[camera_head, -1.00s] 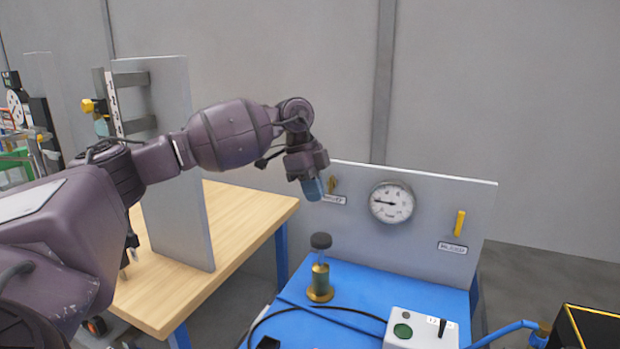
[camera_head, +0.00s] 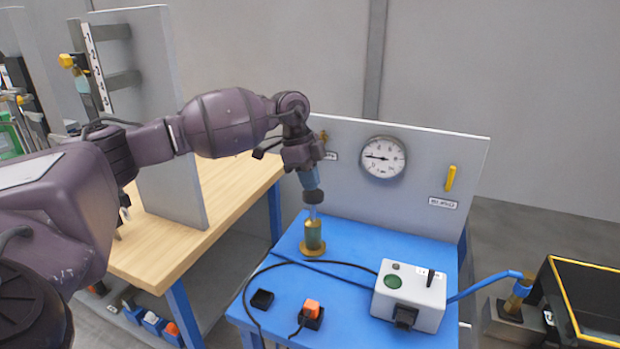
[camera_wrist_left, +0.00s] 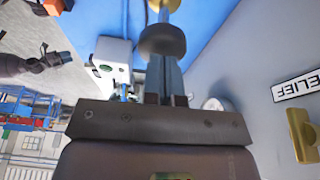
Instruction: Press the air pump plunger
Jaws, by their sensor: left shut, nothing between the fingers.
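The air pump (camera_head: 313,236) stands upright on the blue table, a brass cylinder on a round base. Its dark round plunger knob (camera_head: 314,196) sits on a thin rod above the cylinder. My left gripper (camera_head: 310,182) is shut and points down right over the knob, its fingertips at or almost touching the top. In the left wrist view the knob (camera_wrist_left: 162,41) shows just beyond the shut fingers, with the brass base (camera_wrist_left: 164,5) past it. Whether the tips press on the knob is hard to tell. My right gripper is not in view.
A panel behind holds a pressure gauge (camera_head: 383,157) and a yellow lever (camera_head: 450,178). A white control box (camera_head: 408,297) with a green button, an orange plug (camera_head: 311,308) and a black cable share the blue table (camera_head: 350,267). A wooden table (camera_head: 165,246) stands at left.

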